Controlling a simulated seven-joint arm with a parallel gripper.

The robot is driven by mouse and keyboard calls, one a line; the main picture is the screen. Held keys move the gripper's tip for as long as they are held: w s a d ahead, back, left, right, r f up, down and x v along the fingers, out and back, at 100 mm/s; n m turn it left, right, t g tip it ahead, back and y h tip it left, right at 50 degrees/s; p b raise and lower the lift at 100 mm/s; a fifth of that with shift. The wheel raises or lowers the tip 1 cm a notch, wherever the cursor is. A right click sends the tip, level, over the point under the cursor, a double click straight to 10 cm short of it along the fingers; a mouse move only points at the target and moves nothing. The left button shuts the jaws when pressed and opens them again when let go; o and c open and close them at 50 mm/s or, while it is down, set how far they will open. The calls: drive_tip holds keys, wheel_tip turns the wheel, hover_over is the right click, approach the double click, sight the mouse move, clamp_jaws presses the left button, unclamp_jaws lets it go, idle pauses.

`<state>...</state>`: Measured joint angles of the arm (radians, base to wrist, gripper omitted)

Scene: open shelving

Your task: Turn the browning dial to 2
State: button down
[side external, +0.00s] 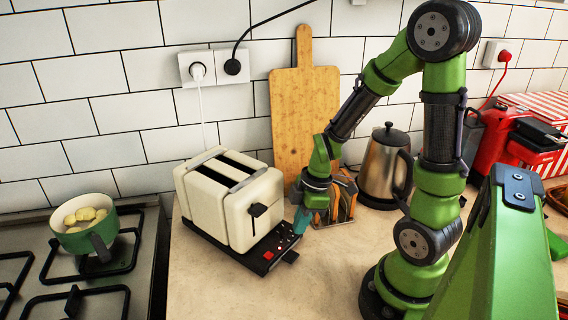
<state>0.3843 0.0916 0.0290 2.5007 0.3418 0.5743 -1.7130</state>
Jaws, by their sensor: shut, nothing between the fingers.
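A cream toaster (222,200) stands on the counter with its two slots facing up. Its black lever (258,211) is on the end face. A black control panel (262,258) with a red button and small light marks juts from its base. The browning dial and its setting cannot be made out clearly at this size. My gripper (301,222) is shut, with teal fingertips pointing down at the panel's far right end, beside the toaster. I cannot tell whether the fingertips touch the panel.
A rack (343,200) stands just behind my gripper. A steel kettle (385,165) and a wooden board (303,115) are near the wall. A green pot (85,225) sits on the hob at left. The counter (215,285) in front of the toaster is clear.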

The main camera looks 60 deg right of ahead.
sight(296, 236)
wheel_tip(296, 236, up, 6)
drive_tip(key=shift+f, duration=0.1)
idle(0.4)
drive_tip(key=shift+w+a+f+m+g+h, duration=0.1)
drive_tip(key=shift+w+f+m+g+h, duration=0.2)
drive_tip(key=shift+f+m, duration=0.7)
drive_tip(key=shift+w+a+f+m+g+h, duration=0.1)
drive_tip(key=shift+f+m+g+h, duration=0.25)
drive_tip(key=shift+f+m, duration=0.65)
drive_tip(key=shift+w+f+m+g+h, duration=0.15)
drive_tip(key=shift+f+m+g+h, duration=0.2)
drive_tip(key=shift+f+m, duration=0.6)
